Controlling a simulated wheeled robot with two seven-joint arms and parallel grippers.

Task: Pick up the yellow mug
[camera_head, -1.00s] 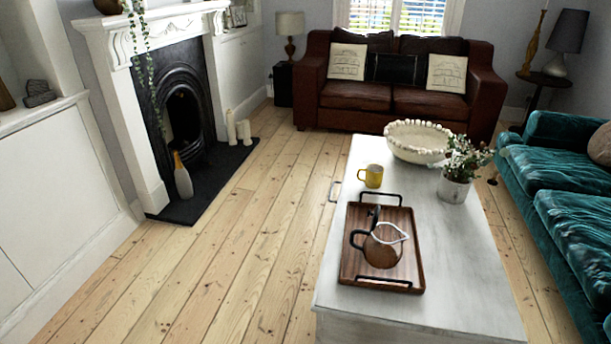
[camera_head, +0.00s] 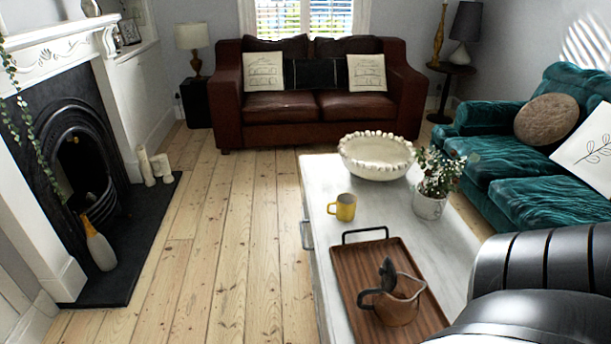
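A small yellow mug (camera_head: 345,207) stands upright on the white coffee table (camera_head: 316,190), near its left edge. Its handle points left. It sits between the wooden tray and the cream bowl and touches neither. A black and grey part of my own arm fills the lower right corner of the head view, over the near right part of the table. Neither gripper's fingers show in this view.
A wooden tray (camera_head: 358,268) with black handles holds a brown teapot (camera_head: 398,304). A cream beaded bowl (camera_head: 376,158) and a potted plant (camera_head: 430,204) stand behind and right of the mug. Bare floorboards (camera_head: 228,240) lie free left of the table. A teal sofa (camera_head: 500,132) stands right.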

